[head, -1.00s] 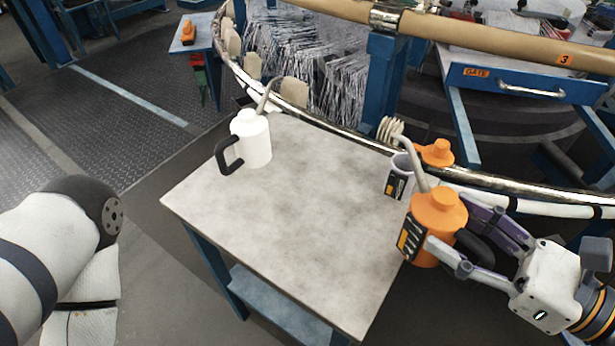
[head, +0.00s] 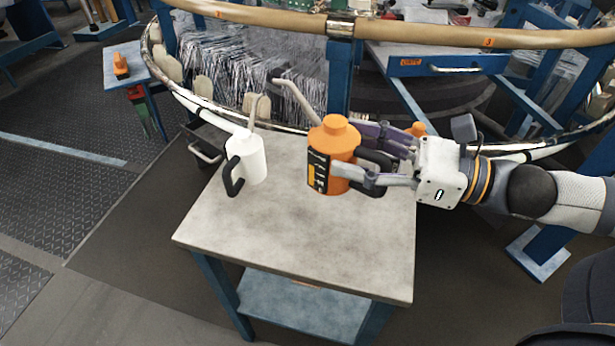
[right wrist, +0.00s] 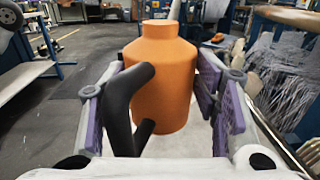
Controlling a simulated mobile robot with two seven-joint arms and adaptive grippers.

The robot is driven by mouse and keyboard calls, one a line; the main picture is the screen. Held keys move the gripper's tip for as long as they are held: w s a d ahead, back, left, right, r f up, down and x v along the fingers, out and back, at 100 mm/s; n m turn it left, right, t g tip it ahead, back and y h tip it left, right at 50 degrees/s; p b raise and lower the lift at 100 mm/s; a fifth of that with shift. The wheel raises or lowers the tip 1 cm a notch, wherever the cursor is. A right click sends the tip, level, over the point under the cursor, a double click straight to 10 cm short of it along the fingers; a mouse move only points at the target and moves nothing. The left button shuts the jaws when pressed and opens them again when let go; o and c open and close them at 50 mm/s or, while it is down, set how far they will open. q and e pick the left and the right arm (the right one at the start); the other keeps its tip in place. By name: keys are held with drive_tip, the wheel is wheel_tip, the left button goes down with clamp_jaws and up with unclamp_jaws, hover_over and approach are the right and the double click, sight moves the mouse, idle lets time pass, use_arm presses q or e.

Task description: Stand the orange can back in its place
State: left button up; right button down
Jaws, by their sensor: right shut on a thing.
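The orange can (head: 325,150), with a grey spout, a dark label and a black handle, is upright over the back middle of the table (head: 290,225). My right gripper (head: 352,160) comes from the right and is shut on it. In the right wrist view the orange can (right wrist: 165,85) sits between the purple-padded fingers of the gripper (right wrist: 160,105), its black handle towards me. The gap between can and tabletop is hard to judge. My left gripper is out of view.
A white can (head: 250,160) with a black handle stands at the table's back left. Another orange object (head: 416,128) shows partly behind my right gripper. The curved loom rail (head: 200,105) runs behind the table. The table's front half is clear.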

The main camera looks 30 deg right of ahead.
drive_tip(key=w+f+b, duration=0.1)
drive_tip(key=w+f, duration=0.1)
drive_tip(key=w+d+f+b, duration=0.1)
drive_tip(key=w+f+b, duration=0.1)
drive_tip(key=w+f, duration=0.1)
drive_tip(key=w+d+f+b, duration=0.1)
drive_tip(key=w+f+b, duration=0.1)
drive_tip(key=w, duration=0.1)
drive_tip(key=shift+w+d+f, duration=0.1)
drive_tip(key=shift+d+f, duration=0.15)
drive_tip(key=shift+f, duration=0.15)
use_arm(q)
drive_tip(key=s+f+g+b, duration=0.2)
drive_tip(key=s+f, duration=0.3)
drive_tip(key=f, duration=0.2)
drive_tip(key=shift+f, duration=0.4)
use_arm(e)
drive_tip(key=shift+w+f, duration=0.15)
drive_tip(key=shift+f, duration=0.65)
drive_tip(key=shift+w+f, duration=0.15)
drive_tip(key=shift+f, duration=0.65)
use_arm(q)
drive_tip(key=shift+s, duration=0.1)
